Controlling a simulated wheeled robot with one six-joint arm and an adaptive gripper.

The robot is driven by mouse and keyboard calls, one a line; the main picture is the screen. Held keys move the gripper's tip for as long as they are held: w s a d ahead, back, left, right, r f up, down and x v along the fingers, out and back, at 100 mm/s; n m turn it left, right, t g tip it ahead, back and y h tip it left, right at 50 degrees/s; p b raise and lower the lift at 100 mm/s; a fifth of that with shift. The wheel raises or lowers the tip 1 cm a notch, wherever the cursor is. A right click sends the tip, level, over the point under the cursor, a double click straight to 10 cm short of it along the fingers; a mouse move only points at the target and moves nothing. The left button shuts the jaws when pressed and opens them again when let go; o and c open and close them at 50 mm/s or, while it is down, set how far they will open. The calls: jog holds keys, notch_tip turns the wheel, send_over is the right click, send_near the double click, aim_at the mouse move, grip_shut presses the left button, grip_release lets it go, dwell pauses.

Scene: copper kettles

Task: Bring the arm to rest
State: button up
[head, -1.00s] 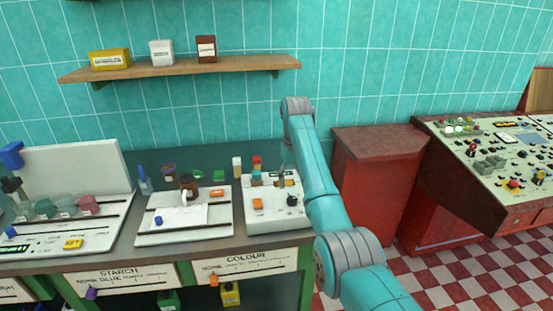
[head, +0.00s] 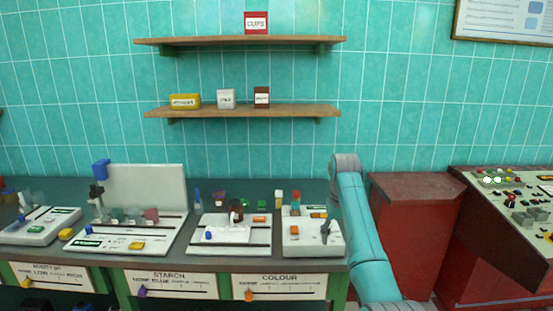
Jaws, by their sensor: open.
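My teal and grey arm (head: 358,235) rises from the bottom of the head view, right of centre, to a grey joint in front of the tiled wall.
The grey bench (head: 265,190) carries several white units, small jars and blocks. Two wooden shelves (head: 243,110) hang on the wall above. A red cabinet (head: 415,235) and a control console (head: 515,195) stand right of the arm. The wall space above the arm is clear.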

jog(key=s+f+t, duration=0.2)
jog(key=s+f, duration=0.1)
jog(key=f, duration=1.1)
jog(key=s+f+t, duration=0.1)
jog(key=s+f, duration=0.3)
jog(key=f, duration=1)
jog(key=s+f+t, duration=0.2)
jog(key=s+f, duration=0.5)
jog(key=s, duration=0.3)
jog(key=s+f+t, duration=0.2)
jog(key=s+f, duration=0.6)
jog(key=s, duration=0.3)
jog(key=s+r+t, duration=0.2)
jog(key=s+r, duration=0.1)
jog(key=s, duration=0.8)
jog(key=s+r+t, duration=0.2)
jog(key=s+r, duration=0.1)
jog(key=s, duration=0.8)
jog(key=s+r+t, duration=0.2)
jog(key=s+r, duration=0.6)
jog(key=r, duration=0.3)
jog(key=s+r+t, duration=0.1)
jog(key=s+r, duration=0.8)
jog(key=r, duration=0.3)
jog(key=shift+d+r+t, duration=0.15)
jog(key=shift+d+t, duration=0.1)
jog(key=shift+t, duration=0.15)
